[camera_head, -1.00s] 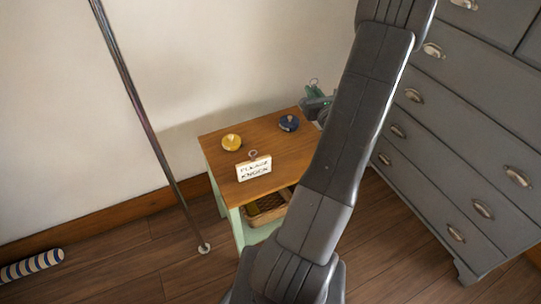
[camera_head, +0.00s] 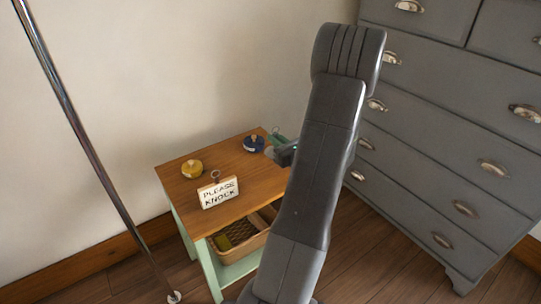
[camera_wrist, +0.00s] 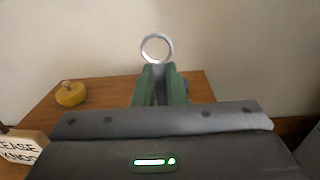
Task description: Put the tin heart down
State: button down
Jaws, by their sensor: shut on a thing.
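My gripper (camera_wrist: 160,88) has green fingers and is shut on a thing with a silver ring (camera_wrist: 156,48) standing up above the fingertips. I take it to be the tin heart; its body is hidden between the fingers. In the head view my gripper (camera_head: 280,142) shows partly behind my arm, by the back right corner of the small wooden-topped table (camera_head: 225,158). In the wrist view the tabletop (camera_wrist: 205,90) lies beyond and around the fingers. I cannot tell the height of the held thing above it.
On the table are a yellow round thing (camera_head: 192,168), a dark blue one (camera_head: 254,143) and a white "PLEASE KNOCK" sign (camera_head: 218,192). A basket (camera_head: 240,238) sits below the top. A grey drawer chest (camera_head: 440,140) stands right, a metal pole (camera_head: 75,120) left. The middle tabletop is bare.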

jog(key=shift+f+b, duration=0.45)
jog(key=shift+f, duration=1.55)
jog(key=shift+f, duration=0.1)
jog(key=shift+f, duration=0.15)
jog(key=c, duration=1.5)
grip_release()
jog(key=shift+r, duration=0.3)
jog(key=v, duration=1.2)
jog(key=shift+p, duration=0.4)
jog(key=shift+f, duration=0.1)
